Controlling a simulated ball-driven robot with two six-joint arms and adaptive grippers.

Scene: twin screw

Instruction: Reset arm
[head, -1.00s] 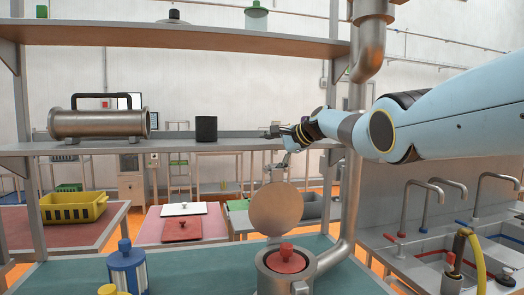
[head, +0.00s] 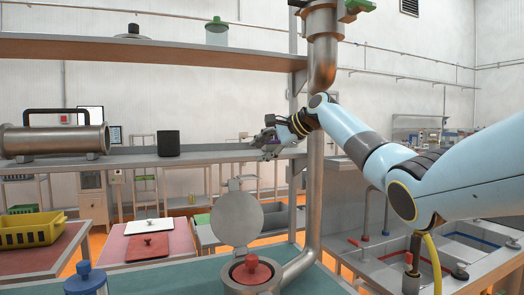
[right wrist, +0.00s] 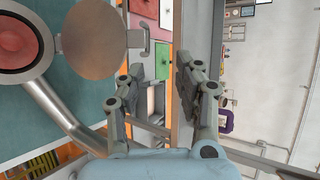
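My right arm comes in from the right in the head view, and its gripper (head: 266,146) is in front of the middle shelf, above the raised round lid (head: 236,218). In the right wrist view the two fingers of the right gripper (right wrist: 160,80) stand apart with nothing between them, so it is open and empty. The lid belongs to a metal vessel on the teal bench, and a red-knobbed piece (head: 251,269) sits in the vessel's mouth. My left gripper is not in view.
A metal cylinder with a black handle (head: 55,140) and a black cup (head: 168,143) stand on the shelf (head: 120,160). A vertical metal pipe (head: 314,180) rises beside my right arm. A sink (head: 460,250) is at the right.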

